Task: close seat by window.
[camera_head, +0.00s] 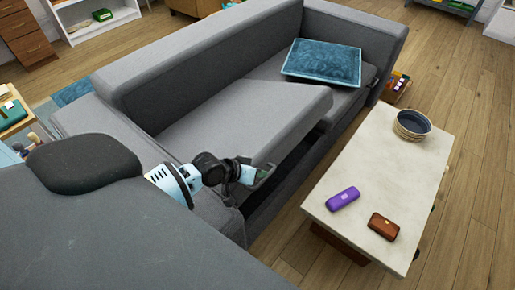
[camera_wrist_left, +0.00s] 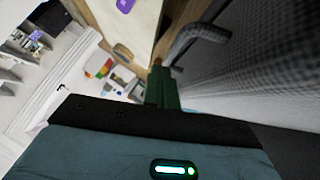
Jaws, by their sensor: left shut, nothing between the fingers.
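The grey sofa (camera_head: 180,65) has a seat panel (camera_head: 245,118) raised at its front edge, with a dark gap (camera_head: 290,165) beneath it. The panel is tilted, not flat. My left gripper (camera_head: 256,176) is at the front edge of this raised panel, close to a dark loop-like part there. It is shut and empty. In the left wrist view my gripper's shut fingers (camera_wrist_left: 165,88) are beside a grey bent bar (camera_wrist_left: 197,36) in front of a dark grey surface. I cannot tell whether they touch it. My right gripper is not in view.
A pale low table (camera_head: 345,165) stands close in front of the sofa, holding a purple case (camera_head: 343,198), a brown case (camera_head: 383,226) and a dark bowl (camera_head: 412,125). A blue cushion (camera_head: 323,61) lies on the far seat. Wood floor is clear at right.

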